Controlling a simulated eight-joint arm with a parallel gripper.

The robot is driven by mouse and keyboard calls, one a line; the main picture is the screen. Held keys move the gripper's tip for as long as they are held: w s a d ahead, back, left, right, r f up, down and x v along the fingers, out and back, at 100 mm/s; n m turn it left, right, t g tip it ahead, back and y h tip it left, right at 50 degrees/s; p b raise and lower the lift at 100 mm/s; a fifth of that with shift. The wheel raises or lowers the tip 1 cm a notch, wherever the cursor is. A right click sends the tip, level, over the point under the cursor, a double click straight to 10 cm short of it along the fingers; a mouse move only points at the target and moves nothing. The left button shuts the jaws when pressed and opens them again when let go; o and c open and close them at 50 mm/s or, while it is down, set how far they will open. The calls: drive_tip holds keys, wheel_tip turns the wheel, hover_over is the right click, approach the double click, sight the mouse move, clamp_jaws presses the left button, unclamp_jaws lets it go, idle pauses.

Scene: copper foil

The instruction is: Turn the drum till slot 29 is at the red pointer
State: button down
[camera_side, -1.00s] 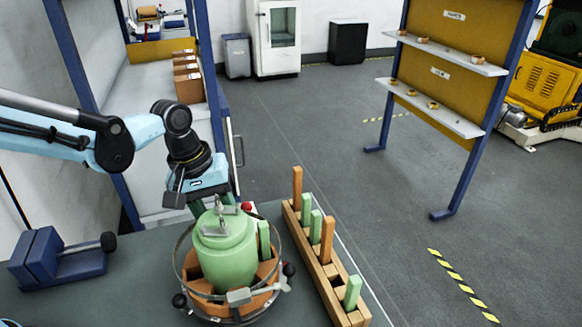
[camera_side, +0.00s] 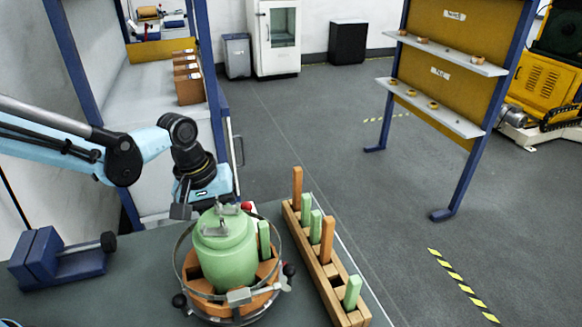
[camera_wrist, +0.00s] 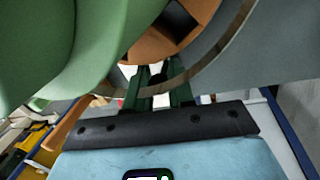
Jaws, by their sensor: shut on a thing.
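The drum (camera_side: 262,297) is an orange slotted ring around a large green body (camera_side: 228,262), inside a thin metal hoop. A green block (camera_side: 264,240) stands upright in a slot at its right. A small red part (camera_side: 246,206) shows behind the drum; I cannot tell if it is the pointer. No slot numbers are readable.
A wooden rack (camera_side: 319,270) with green and orange blocks stands right of the drum. Black knobs (camera_side: 179,301) stick out from the drum's base. A blue stand (camera_side: 60,262) is on the table at left. The table between them is clear.

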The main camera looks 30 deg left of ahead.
drive_tip(key=w+d+m, duration=0.1)
drive_tip(key=d+m, duration=0.1)
drive_tip(key=m, duration=0.1)
drive_tip(key=shift+w+d+g, duration=0.15)
drive_tip(key=shift+w+g, duration=0.15)
drive_tip(key=shift+w, duration=0.1)
drive_tip(key=shift+w+d+m, duration=0.25)
drive_tip(key=shift+d+m, duration=0.3)
drive_tip(key=shift+m, duration=0.45)
drive_tip(key=c, duration=1)
unclamp_jaws()
drive_tip(key=shift+r, duration=0.1)
drive_tip(key=r, duration=0.4)
drive_tip(key=a+r, duration=0.1)
drive_tip(key=r, duration=0.3)
drive_tip(key=a+r, duration=0.1)
drive_tip(key=r, duration=0.2)
drive_tip(key=shift+s+a+r, duration=0.15)
drive_tip(key=shift+s+r, duration=0.1)
drive_tip(key=shift+r, duration=0.15)
